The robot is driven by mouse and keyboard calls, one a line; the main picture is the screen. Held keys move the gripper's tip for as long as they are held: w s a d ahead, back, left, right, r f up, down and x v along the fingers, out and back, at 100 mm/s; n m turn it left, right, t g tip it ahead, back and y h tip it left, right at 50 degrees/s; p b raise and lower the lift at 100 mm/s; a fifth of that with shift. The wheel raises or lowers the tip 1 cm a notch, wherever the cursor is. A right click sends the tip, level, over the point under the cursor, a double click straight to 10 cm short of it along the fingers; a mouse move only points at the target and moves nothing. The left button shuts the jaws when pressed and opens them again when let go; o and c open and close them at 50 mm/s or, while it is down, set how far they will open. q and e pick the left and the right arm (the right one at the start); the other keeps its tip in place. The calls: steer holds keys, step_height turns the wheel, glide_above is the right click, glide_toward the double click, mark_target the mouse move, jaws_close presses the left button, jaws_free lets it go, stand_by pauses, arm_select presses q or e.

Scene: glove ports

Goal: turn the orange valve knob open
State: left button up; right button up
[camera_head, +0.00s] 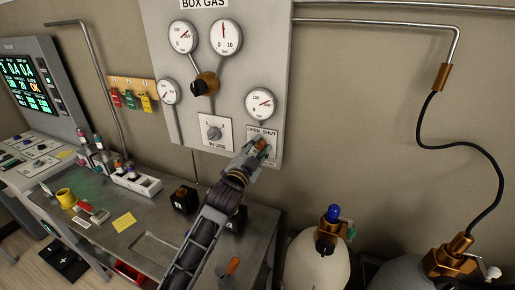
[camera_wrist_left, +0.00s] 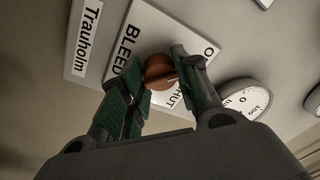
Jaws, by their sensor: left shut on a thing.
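The orange valve knob (camera_wrist_left: 158,68) sits on a white plate lettered OPEN, SHUT and BLEED (camera_wrist_left: 172,30) in the left wrist view. My left gripper (camera_wrist_left: 161,76) is shut on it, with one green-padded finger on each side. In the head view, the gripper (camera_head: 260,149) reaches up to the plate at the lower right of the grey gas panel (camera_head: 235,110). The fingers cover most of the knob there. The knob's pointer mark is too small to read surely. My right gripper is in neither view.
Several round gauges (camera_head: 261,103) and an IN USE selector (camera_head: 214,132) are near the plate. A black and orange regulator (camera_head: 205,84) sits higher on the panel. Below is a cluttered bench (camera_head: 150,220); gas cylinders (camera_head: 316,262) stand right of it.

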arm_select(q)
steer(key=shift+f, duration=0.1)
steer(key=o, duration=1)
steer(key=shift+v, duration=6)
